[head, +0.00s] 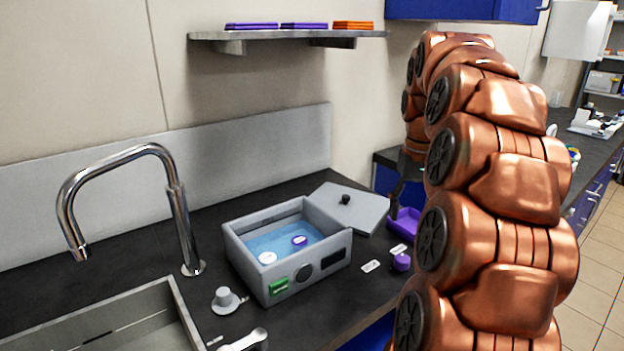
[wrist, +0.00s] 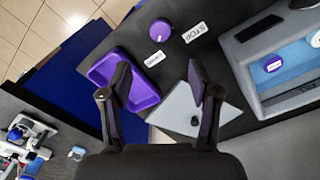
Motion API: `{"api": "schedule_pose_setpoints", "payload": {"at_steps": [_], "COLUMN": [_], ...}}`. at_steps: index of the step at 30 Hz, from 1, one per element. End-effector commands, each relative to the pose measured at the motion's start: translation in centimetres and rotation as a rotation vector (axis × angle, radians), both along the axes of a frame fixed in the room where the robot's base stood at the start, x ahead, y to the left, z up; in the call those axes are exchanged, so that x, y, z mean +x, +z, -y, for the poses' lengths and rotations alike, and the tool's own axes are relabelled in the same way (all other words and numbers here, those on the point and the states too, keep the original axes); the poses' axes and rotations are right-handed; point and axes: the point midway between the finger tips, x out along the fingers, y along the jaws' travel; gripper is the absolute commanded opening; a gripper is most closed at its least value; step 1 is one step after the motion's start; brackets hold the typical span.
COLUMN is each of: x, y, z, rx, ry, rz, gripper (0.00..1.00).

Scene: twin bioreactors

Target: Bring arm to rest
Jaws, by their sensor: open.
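My copper-coloured arm stands large in the right half of the head view, arched up and over, with its far end reaching down behind its own links. My gripper (wrist: 158,75) shows in the wrist view with its two dark fingers spread apart and nothing between them. It hangs above the counter, over the area of a purple tray (wrist: 140,97) and a grey lid (wrist: 185,118). In the head view most of the gripper is hidden by the arm.
A grey water bath (head: 262,285) with blue water and two floating caps stands left of the arm. Its lid (head: 360,208) lies behind it. A purple knob (head: 401,262) and small labels are near the counter edge. A tap (head: 180,225), sink and shelf (head: 290,36) are at left.

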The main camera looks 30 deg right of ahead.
Motion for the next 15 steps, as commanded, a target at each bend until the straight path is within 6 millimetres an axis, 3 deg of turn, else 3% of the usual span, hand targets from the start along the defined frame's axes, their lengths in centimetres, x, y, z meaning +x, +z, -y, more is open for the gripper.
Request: {"api": "schedule_pose_setpoints", "payload": {"at_steps": [14,15], "x": [0.0,0.11], "y": [-0.01,-0.18], "z": [0.0,-0.81], "rx": [0.0,0.003], "ry": [0.0,0.015], "rz": [0.0,-0.004], "gripper": [0.62,0.62]}}
